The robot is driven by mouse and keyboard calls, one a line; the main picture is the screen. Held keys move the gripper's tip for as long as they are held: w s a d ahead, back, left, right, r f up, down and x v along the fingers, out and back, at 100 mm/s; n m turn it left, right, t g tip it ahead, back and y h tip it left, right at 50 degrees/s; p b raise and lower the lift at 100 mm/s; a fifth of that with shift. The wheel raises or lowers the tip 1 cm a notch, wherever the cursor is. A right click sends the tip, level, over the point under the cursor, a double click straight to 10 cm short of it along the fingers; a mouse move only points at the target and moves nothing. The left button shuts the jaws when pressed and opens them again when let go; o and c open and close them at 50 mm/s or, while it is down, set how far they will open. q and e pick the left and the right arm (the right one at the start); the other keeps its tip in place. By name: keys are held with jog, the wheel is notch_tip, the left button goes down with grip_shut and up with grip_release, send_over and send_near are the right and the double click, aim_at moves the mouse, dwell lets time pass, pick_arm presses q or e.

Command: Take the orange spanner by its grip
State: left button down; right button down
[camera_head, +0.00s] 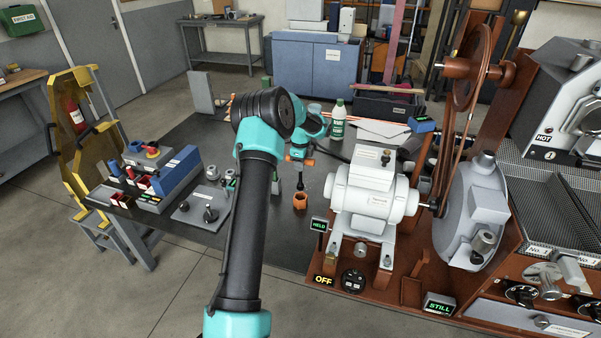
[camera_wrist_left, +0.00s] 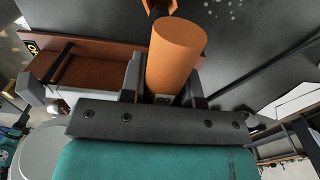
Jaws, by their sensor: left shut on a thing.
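My left gripper (camera_head: 299,160) is shut on the orange grip of the spanner (camera_head: 308,162), beyond my left arm's elbow in the head view. In the left wrist view the grip is a thick orange cylinder (camera_wrist_left: 174,60) between the two fingers (camera_wrist_left: 164,88). A thin dark shaft shows below the gripper in the head view. Under it is an orange hexagonal piece (camera_head: 300,202) at the dark table; I cannot tell whether the shaft touches it. My right gripper is not in view.
A white motor (camera_head: 371,190) on a brown base stands right of the spanner, with a small HELD sign (camera_head: 319,225) in front. A green-labelled bottle (camera_head: 338,120) stands behind. Left are a grey plate with knobs (camera_head: 203,212) and a blue block (camera_head: 178,170).

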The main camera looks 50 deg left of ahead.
pick_arm(q)
jog(key=shift+r, duration=0.35)
jog(key=shift+w, duration=0.1)
